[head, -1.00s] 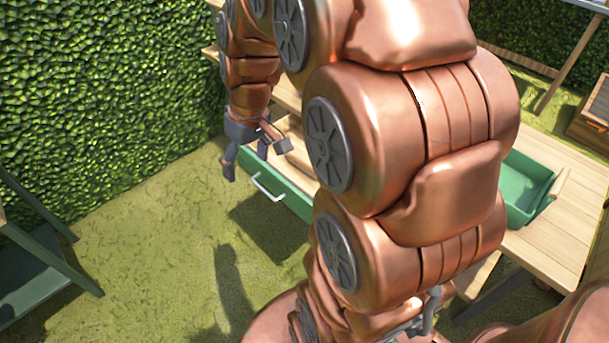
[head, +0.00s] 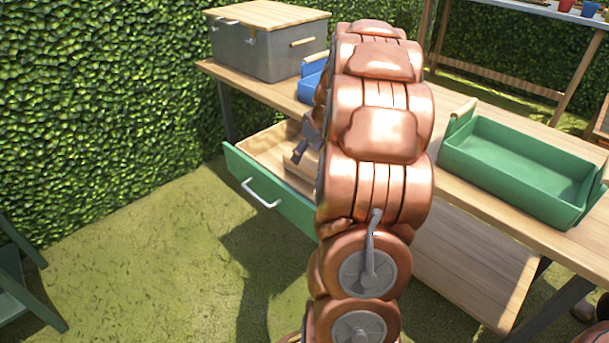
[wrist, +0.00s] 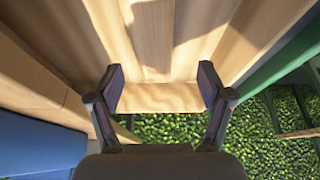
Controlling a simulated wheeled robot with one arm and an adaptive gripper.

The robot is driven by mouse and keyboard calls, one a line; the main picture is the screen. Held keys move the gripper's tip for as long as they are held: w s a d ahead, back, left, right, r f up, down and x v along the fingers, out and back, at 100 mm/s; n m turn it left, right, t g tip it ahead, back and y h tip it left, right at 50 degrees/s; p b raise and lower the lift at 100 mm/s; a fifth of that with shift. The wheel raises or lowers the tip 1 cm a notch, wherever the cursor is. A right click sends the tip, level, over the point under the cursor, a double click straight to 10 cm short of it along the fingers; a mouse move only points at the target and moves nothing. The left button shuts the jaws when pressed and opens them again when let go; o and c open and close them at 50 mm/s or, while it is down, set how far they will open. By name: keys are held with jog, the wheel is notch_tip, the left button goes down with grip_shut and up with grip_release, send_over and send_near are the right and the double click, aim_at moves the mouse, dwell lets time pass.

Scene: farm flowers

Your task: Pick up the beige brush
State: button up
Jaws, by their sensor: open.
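I cannot make out a beige brush for certain in either view. A green-fronted drawer (head: 268,198) with a white handle stands open under the wooden table, and its inside is light wood. A beige wooden block-like shape (head: 297,171) shows in it, partly behind my arm; I cannot tell what it is. My gripper (head: 306,149) is over the drawer, mostly hidden by my arm in the head view. In the wrist view my gripper (wrist: 160,88) is open, its fingers wide apart. Wooden planks and a pale wooden strip (wrist: 160,97) show beyond and between the fingers, with nothing clearly held.
A grey box (head: 268,48) with a wooden lid stands at the table's back left. A blue tray (head: 312,82) is beside it, partly hidden. A green tray (head: 520,165) sits on the table at right.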

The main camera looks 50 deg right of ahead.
aim_at(304, 160)
jog(key=x, duration=0.2)
jog(key=shift+f+b, duration=0.3)
jog(key=shift+b, duration=0.05)
jog(key=b+x, duration=0.1)
jog(key=x, duration=0.1)
jog(key=d+b+x, duration=0.1)
jog(key=x, duration=0.1)
jog(key=shift+w+f, duration=0.25)
jog(key=shift+f, duration=0.2)
jog(key=shift+c, duration=0.2)
jog(key=c, duration=1.3)
jog(key=shift+r, duration=0.15)
notch_tip(304, 160, up, 10)
jog(key=p, duration=0.3)
